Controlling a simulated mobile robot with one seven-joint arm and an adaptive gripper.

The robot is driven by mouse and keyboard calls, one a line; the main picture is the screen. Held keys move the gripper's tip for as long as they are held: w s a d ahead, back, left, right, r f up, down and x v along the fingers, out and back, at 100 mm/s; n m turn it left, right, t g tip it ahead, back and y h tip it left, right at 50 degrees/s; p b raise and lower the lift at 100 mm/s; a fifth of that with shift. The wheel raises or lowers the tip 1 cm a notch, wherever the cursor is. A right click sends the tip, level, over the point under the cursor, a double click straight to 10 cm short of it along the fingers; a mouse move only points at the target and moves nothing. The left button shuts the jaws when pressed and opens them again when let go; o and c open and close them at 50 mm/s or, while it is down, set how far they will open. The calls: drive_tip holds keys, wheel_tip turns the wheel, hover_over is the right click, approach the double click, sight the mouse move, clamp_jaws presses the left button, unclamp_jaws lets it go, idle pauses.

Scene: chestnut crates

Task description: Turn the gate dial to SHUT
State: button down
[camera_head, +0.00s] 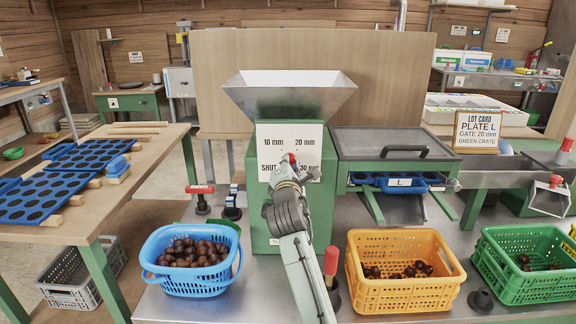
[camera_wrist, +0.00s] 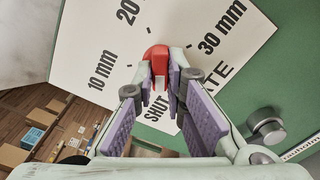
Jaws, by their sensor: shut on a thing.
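The gate dial's red knob (camera_head: 291,157) sits on a white plate (camera_head: 268,140) marked 10 mm, 20 mm, 30 mm and SHUT, on the green machine below the hopper. My gripper (camera_head: 289,168) is at the dial and covers part of the plate. In the wrist view, the red knob (camera_wrist: 157,53) is between the fingertips of my gripper (camera_wrist: 164,78), which are shut on it. The SHUT mark (camera_wrist: 155,106) shows between the fingers. The fingers hide much of the knob, and I cannot tell which mark it points to.
A grey hopper (camera_head: 288,104) tops the green machine (camera_head: 321,205). A blue basket (camera_head: 190,284) of chestnuts stands left, a yellow crate (camera_head: 405,292) and a green crate (camera_head: 527,285) right. A red-topped lever (camera_head: 331,262) stands close to my arm. A lot card (camera_head: 481,131) reads GATE 20 mm.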

drive_tip(key=c, duration=1.6)
unclamp_jaws()
drive_tip(key=shift+c, duration=0.2)
drive_tip(key=s, duration=1.2)
drive_tip(key=shift+a, duration=0.1)
